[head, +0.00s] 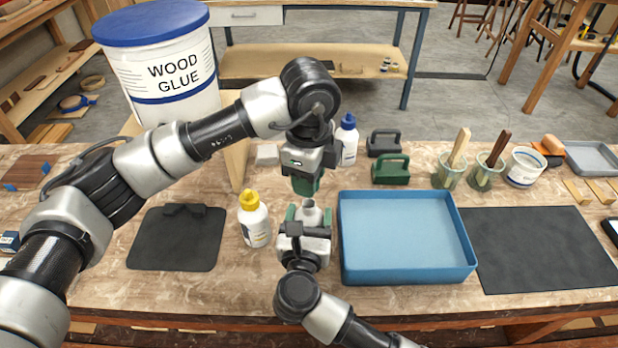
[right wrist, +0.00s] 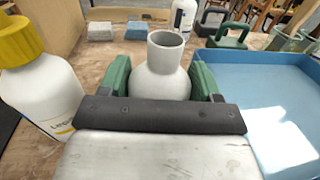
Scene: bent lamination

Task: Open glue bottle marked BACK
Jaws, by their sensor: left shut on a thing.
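A white glue bottle (head: 310,216) stands uncapped at the left side of the blue tray. In the right wrist view its bare open neck and rounded shoulders (right wrist: 163,78) show. My right gripper (head: 306,224) has its green fingers closed on both sides of this bottle. My left gripper (head: 306,186) is just above and behind the neck, pointing down, apart from the bottle. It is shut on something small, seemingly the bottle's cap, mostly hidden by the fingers. No BACK marking is readable on the held bottle.
A yellow-capped bottle (head: 254,219) stands close left of the right gripper. A blue-capped bottle (head: 347,140) is behind. The blue tray (head: 456,270) is empty at right. Dark mats (head: 178,240) lie on the table. A large wood glue tub (head: 163,75) stands at back left.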

